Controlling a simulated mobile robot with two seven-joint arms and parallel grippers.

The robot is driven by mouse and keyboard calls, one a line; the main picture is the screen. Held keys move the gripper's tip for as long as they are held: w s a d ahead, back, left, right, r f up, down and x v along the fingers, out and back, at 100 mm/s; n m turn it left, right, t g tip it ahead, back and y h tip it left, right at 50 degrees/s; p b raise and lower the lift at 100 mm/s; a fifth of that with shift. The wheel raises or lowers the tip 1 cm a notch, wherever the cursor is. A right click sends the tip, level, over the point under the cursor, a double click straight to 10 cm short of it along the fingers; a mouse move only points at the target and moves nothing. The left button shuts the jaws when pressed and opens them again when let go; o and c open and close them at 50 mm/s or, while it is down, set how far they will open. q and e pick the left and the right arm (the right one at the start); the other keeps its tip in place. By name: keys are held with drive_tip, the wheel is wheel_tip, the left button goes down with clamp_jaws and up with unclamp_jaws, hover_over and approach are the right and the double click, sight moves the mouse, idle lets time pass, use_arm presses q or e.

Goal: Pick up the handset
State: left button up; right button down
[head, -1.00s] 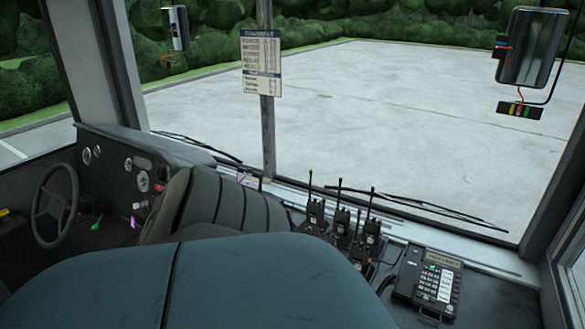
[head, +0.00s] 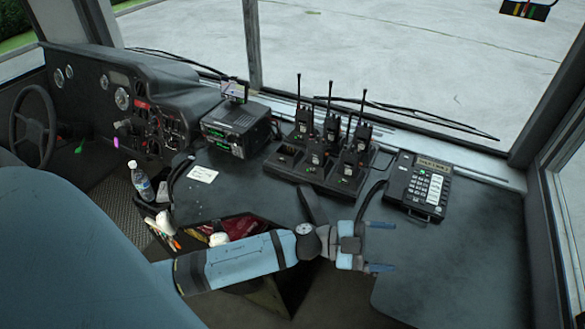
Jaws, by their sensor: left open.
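A black desk phone (head: 418,186) with a small display and pale keys sits on the right part of the dashboard counter. Its left side, where a handset could rest, is dark, and I cannot clearly make out a separate handset there. A dark curved piece (head: 371,197), perhaps the cord, runs down from the phone's left side behind my left gripper. My left gripper (head: 380,247) is open and empty, below and left of the phone and apart from it, fingers pointing right. My right gripper is not in view.
Several walkie-talkies stand in a charger dock (head: 312,175) left of the phone. A radio unit (head: 238,128), a water bottle (head: 142,182) and a bin of odds and ends (head: 232,226) are further left. The counter (head: 455,260) below the phone is clear.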

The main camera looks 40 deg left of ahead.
use_arm(q)
wheel_tip(320, 180, down, 3)
drive_tip(key=w+m+g+y+b, duration=0.1)
drive_tip(key=m+g+b, duration=0.1)
drive_tip(key=m+g, duration=0.55)
drive_tip(key=n+g+y+b, duration=0.25)
drive_tip(key=y+b, duration=0.25)
drive_tip(key=y, duration=1.2)
hover_over(314, 203)
drive_tip(key=s, duration=0.1)
wheel_tip(314, 203, down, 3)
drive_tip(key=shift+t, duration=0.3)
wheel_tip(314, 203, down, 8)
drive_tip(key=shift+r, duration=0.2)
drive_tip(key=shift+w+f, duration=0.25)
drive_tip(key=shift+f, duration=1.1)
drive_tip(key=shift+w+f, duration=0.2)
drive_tip(key=shift+f, duration=1.15)
drive_tip(key=c, duration=1.1)
drive_tip(key=shift+r, duration=0.1)
